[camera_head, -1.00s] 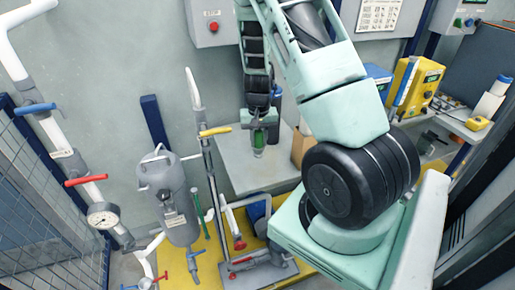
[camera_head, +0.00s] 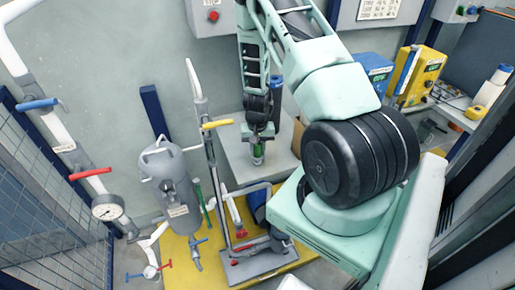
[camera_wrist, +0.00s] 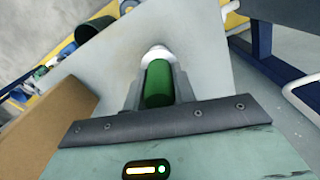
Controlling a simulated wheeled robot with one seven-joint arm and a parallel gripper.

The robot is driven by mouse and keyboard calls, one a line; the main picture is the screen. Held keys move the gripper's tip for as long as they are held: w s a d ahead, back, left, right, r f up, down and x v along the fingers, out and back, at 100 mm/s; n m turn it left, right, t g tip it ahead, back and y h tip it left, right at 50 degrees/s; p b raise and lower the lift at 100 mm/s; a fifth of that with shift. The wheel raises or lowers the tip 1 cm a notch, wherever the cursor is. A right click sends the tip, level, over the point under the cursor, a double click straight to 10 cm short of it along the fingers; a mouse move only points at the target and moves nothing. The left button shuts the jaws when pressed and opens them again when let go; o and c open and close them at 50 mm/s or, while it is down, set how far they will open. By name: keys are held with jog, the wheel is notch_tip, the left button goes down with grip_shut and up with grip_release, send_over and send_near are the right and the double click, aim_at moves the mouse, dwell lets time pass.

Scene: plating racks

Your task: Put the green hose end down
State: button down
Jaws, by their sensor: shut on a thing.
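The green hose end (camera_head: 258,150) is in my gripper (camera_head: 258,148), pointing down over the grey bench top in the head view. In the wrist view the green hose end (camera_wrist: 158,84) sits between the two grey fingers of my gripper (camera_wrist: 158,88), with a pale tip beyond them. My gripper is shut on it. The grey bench top (camera_head: 232,158) lies beneath. I cannot tell whether the tip touches the bench top.
A brown cardboard box (camera_wrist: 50,115) stands close on the left in the wrist view. Pipes with a yellow-handled valve (camera_head: 216,124) and a grey tank (camera_head: 170,190) stand left of the bench in the head view. A blue box (camera_head: 375,72) and yellow device (camera_head: 420,75) are right.

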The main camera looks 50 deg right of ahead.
jog(key=shift+f, duration=0.2)
jog(key=c, duration=1.1)
grip_release()
jog(key=shift+c, duration=0.2)
jog(key=shift+r, duration=0.1)
jog(key=shift+r, duration=0.1)
notch_tip(320, 180, up, 12)
jog(key=shift+r+b, duration=0.1)
jog(key=shift+b, duration=0.8)
